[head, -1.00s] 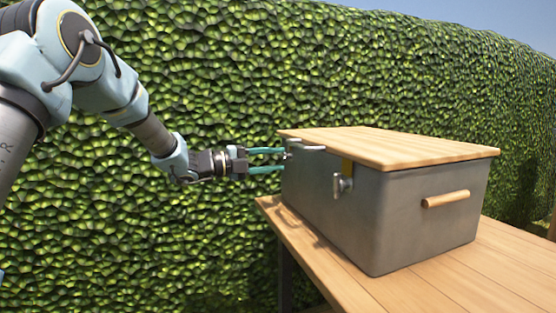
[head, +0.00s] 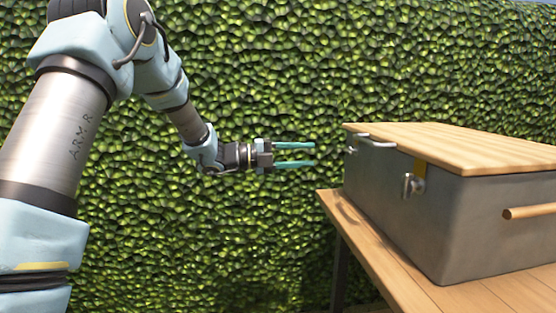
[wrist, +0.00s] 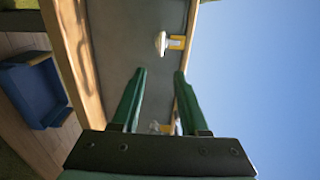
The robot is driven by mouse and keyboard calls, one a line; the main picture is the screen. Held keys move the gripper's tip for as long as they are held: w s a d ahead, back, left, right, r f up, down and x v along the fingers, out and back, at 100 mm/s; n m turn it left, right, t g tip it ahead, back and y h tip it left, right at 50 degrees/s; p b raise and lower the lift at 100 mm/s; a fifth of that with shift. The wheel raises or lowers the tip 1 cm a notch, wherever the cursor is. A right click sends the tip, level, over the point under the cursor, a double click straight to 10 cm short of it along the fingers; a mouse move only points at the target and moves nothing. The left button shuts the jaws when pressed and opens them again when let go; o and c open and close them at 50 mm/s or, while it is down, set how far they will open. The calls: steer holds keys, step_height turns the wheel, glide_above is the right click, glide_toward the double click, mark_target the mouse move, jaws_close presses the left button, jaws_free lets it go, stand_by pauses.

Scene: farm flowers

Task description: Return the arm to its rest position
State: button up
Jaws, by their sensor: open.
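My gripper (head: 312,155) is open and empty in the head view, its two teal fingers apart and pointing right. It stands in the air a short way left of the grey box (head: 405,225), with a gap between them. My arm reaches in from the left. In the wrist view, the gripper (wrist: 162,75) shows its two green fingers spread with nothing between them, and the grey box wall (wrist: 135,40) lies beyond.
The box has a closed wooden lid (head: 465,148), a front latch (head: 412,186) and a wooden side handle (head: 530,212). It stands on a wooden table (head: 360,240). A blue container (wrist: 38,90) sits lower left in the wrist view. A green hedge (head: 260,60) fills the background.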

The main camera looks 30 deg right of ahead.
steer(key=w+a+f+n+t+y, duration=0.3)
steer(key=w+a+n+t, duration=0.4)
steer(key=w+a+n, duration=0.15)
steer(key=w+a+f+n+t+y, duration=0.3)
steer(key=w+a+n+t, duration=0.45)
steer(key=a+n, duration=0.2)
steer(key=s+a+f+n+y, duration=0.1)
steer(key=a+f+n+y, duration=0.3)
steer(key=a, duration=0.4)
steer(key=s+a+f+n+y, duration=0.1)
steer(key=a+n+y, duration=0.2)
steer(key=a+n, duration=0.4)
steer(key=s+a+f+n+g+y, duration=0.25)
steer(key=s+a+n, duration=0.35)
steer(key=s, duration=0.4)
steer(key=s+a+f+n+g+y, duration=0.1)
steer(key=s+a+f+n+g, duration=0.3)
steer(key=s+a, duration=0.5)
step_height(320, 180, up, 34)
steer(key=p, duration=3.4)
steer(key=shift+d+r, duration=0.2)
steer(key=shift+d, duration=0.15)
